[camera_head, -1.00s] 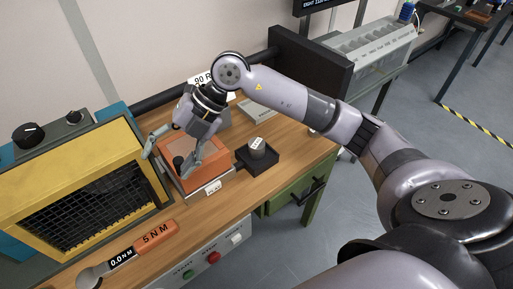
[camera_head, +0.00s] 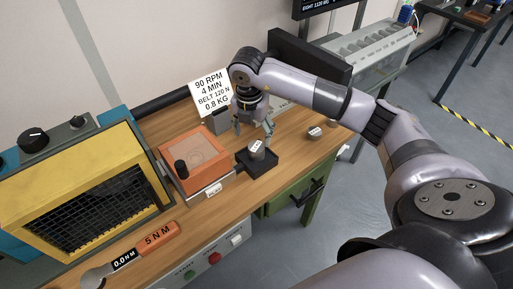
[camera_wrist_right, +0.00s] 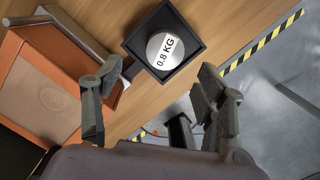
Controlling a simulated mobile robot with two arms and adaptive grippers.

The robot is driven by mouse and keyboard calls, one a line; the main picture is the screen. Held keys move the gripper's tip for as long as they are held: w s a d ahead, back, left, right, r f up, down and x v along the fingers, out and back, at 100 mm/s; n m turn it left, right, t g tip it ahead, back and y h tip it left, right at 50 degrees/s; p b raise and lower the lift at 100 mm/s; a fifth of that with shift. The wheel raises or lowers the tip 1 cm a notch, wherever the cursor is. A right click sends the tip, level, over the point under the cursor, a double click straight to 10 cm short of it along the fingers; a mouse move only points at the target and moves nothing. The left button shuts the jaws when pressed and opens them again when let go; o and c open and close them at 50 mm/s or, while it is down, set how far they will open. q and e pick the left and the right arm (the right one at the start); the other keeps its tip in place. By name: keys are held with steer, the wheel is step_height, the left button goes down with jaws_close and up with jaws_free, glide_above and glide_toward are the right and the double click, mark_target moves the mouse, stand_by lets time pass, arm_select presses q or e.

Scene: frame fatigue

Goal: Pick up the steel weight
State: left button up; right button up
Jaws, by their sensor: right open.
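The steel weight (camera_head: 257,148) is a short grey cylinder with a white label. It stands in a small black square tray (camera_head: 266,167) on the wooden bench. In the right wrist view the weight (camera_wrist_right: 163,57) shows from above, its label reading 0.8 KG, with the tray's dark rim (camera_wrist_right: 196,29) around it. My right gripper (camera_head: 254,127) is open and empty, pointing down near the weight, apparently above and slightly behind it. In the right wrist view the fingers (camera_wrist_right: 152,82) are spread wide, with the weight ahead of the gap between them. My left gripper is not in view.
An orange-lidded box (camera_head: 197,158) with a black knob stands just left of the tray. A sign (camera_head: 210,92) stands behind. A yellow-framed guard (camera_head: 95,200) fills the left. A small labelled disc (camera_head: 315,132) lies to the right. A torque wrench (camera_head: 150,245) lies in front.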

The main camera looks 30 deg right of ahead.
mark_target(256, 146)
step_height(256, 146, down, 2)
steer(key=shift+w+d+f, duration=0.1)
steer(key=shift+f, duration=0.1)
steer(key=shift+d+f+p, duration=0.1)
steer(key=shift+f+p, duration=0.2)
steer(key=shift+p, duration=0.2)
steer(key=f, duration=0.1)
steer(key=d+f+p, duration=0.1)
steer(key=f, duration=0.1)
steer(key=shift+f+p, duration=0.25)
steer(key=shift+p, duration=0.05)
steer(key=shift+f, duration=0.5)
jaws_close()
steer(key=shift+w+r, duration=0.1)
steer(key=shift+r, duration=0.05)
